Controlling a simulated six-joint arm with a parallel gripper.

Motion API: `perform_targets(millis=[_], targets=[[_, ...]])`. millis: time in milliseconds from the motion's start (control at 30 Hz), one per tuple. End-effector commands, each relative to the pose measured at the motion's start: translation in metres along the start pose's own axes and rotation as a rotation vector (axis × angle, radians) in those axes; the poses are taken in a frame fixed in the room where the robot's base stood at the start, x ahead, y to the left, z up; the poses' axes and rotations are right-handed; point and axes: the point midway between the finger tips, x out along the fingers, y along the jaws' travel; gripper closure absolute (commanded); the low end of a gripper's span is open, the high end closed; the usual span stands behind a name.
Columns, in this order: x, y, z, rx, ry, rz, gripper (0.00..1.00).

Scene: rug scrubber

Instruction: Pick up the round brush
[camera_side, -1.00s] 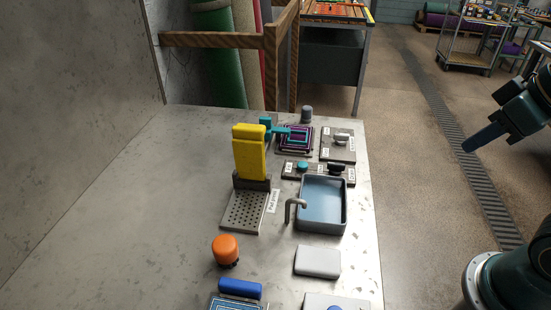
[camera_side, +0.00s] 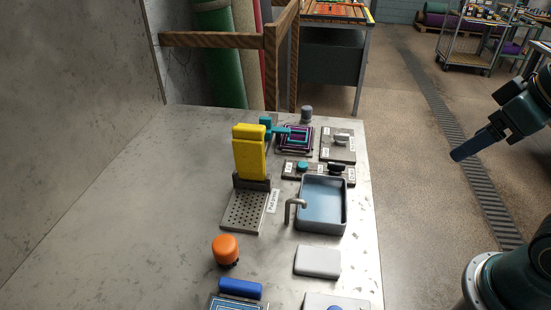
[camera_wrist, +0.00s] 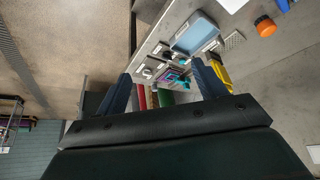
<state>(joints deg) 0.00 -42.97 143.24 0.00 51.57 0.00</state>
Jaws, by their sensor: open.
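The round brush appears to be the orange knob-shaped piece with a dark underside (camera_side: 225,249), standing upright on the metal table (camera_side: 150,200) towards the front. It also shows in the wrist view (camera_wrist: 266,27), at the upper right. My gripper (camera_side: 458,154) hangs in the air to the right of the table, well apart from the brush. In the wrist view my gripper (camera_wrist: 160,80) has its two dark blue fingers spread wide, with nothing between them up close.
A blue-grey basin (camera_side: 322,204) with a tap, a tall yellow piece (camera_side: 249,155) on a perforated stand, a white block (camera_side: 317,262) and a blue roll (camera_side: 240,289) share the table. Small fixtures stand at its back right. The table's left side is clear.

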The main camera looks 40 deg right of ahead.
Motion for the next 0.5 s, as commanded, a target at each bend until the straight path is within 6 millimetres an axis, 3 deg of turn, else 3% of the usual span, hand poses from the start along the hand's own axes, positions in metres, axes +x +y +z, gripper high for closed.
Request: perform_targets(millis=[267, 500], targets=[[0.0, -0.003, -0.005, -0.023, -0.004, -0.008, 0.3], [0.005, -0.018, -0.032, -0.148, -0.031, -0.05, 0.3]])
